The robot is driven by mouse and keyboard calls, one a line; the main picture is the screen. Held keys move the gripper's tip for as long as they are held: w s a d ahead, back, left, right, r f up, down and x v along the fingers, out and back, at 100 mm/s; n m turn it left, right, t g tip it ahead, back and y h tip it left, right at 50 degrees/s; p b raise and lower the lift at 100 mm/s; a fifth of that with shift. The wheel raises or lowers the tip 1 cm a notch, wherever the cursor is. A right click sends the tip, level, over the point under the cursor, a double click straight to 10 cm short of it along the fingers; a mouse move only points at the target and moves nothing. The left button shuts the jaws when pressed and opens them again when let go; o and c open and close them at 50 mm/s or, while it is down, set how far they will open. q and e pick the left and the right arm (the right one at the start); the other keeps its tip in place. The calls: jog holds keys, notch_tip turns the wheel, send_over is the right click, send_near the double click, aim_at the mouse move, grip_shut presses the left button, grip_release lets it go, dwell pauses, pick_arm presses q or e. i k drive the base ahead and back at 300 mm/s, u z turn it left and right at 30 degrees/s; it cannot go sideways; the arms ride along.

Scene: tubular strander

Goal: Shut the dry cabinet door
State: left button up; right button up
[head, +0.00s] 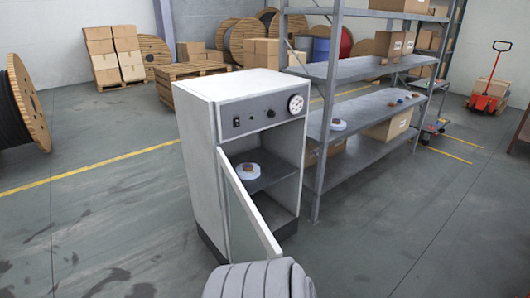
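The dry cabinet (211,129) is a white upright box with a grey control panel carrying knobs and a round dial. It stands in the middle of the head view. Its white-framed door (249,208) is open, hinged at the left side of the opening and swung out towards me. Inside, a shelf (279,177) holds a white round dish (247,171) with a brown piece on it. Neither of my grippers shows. A grey ribbed part, seemingly of my arm, is at the bottom edge and hides the floor below the door.
A grey metal shelving rack (358,68) stands close at the cabinet's right, with boxes and small dishes. Cable drums (28,103) and stacked cartons (101,50) are at the left and back. A red pallet jack (487,101) is far right. Floor left of the cabinet is clear.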

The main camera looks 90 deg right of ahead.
aim_at(250, 240)
jog(key=z, duration=2.6)
jog(key=i, duration=0.5)
jog(key=z, duration=2.45)
jog(key=k, duration=1.15)
jog(key=u, duration=1.45)
